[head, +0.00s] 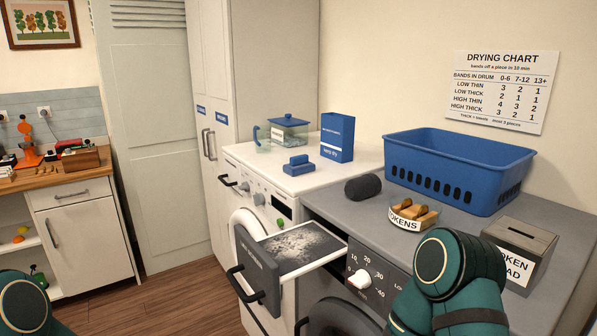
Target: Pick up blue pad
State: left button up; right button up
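A small blue pad (298,166) lies on the white top of the left machine (262,166), near its front right. It looks like a thick block with a smaller raised part on top. Nothing covers it. Neither gripper shows in the head view. Only a rounded green link of my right arm stands at the bottom right, and a piece of my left arm at the bottom left corner. Both are well apart from the pad.
A blue box (337,138) and a lidded container (289,130) stand behind the pad. A drawer (259,272) juts out in front. A dark roll (363,187), token bowl (412,214), blue basket (457,168) and token box (519,247) occupy the grey top.

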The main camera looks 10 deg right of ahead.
aim_at(300, 165)
jog(key=u, duration=0.4)
jog(key=i+j+u, duration=0.1)
jog(key=u, duration=0.3)
jog(key=i+u, duration=0.1)
jog(key=u, duration=0.3)
jog(key=i, duration=1.5)
jog(key=i+z, duration=0.4)
jog(key=i+j+z, duration=0.4)
jog(key=i+l, duration=0.05)
jog(key=l, duration=0.05)
